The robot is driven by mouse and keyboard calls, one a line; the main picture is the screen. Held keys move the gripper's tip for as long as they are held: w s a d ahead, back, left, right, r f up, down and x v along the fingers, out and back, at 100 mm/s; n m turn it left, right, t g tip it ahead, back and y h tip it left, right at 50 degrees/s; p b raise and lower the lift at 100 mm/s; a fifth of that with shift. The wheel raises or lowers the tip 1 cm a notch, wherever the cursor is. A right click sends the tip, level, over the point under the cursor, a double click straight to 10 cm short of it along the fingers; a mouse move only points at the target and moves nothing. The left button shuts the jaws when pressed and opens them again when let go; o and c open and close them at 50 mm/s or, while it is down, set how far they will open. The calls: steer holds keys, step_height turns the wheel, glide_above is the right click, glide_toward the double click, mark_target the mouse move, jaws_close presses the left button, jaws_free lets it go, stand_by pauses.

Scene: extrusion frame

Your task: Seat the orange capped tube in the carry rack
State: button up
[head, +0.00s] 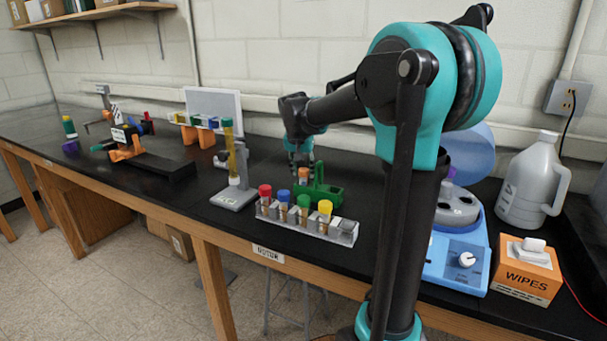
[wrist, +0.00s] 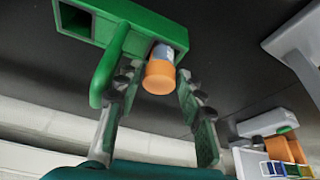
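The green carry rack (head: 326,193) stands on the black bench, beyond the clear tube rack. In the wrist view it is a green block (wrist: 145,24) with a looped handle. The orange capped tube (head: 304,174) is upright at the carry rack's left end. In the wrist view its orange cap (wrist: 159,77) and a short pale length of tube show against the block's end; its lower part is hidden, so how deep it sits cannot be told. My gripper (head: 300,161) is above the tube. In the wrist view my gripper (wrist: 158,82) has its fingers apart on either side of the cap, with narrow gaps.
A clear rack (head: 341,235) with red, blue, green and yellow capped tubes stands in front. A grey stand (head: 234,197) holding a yellow tube is to the left. A blue machine (head: 455,258), wipes box (head: 527,270) and jug (head: 527,185) are to the right.

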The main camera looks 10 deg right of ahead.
steer(key=v, duration=1)
steer(key=shift+r, duration=0.25)
steer(key=shift+s, duration=0.15)
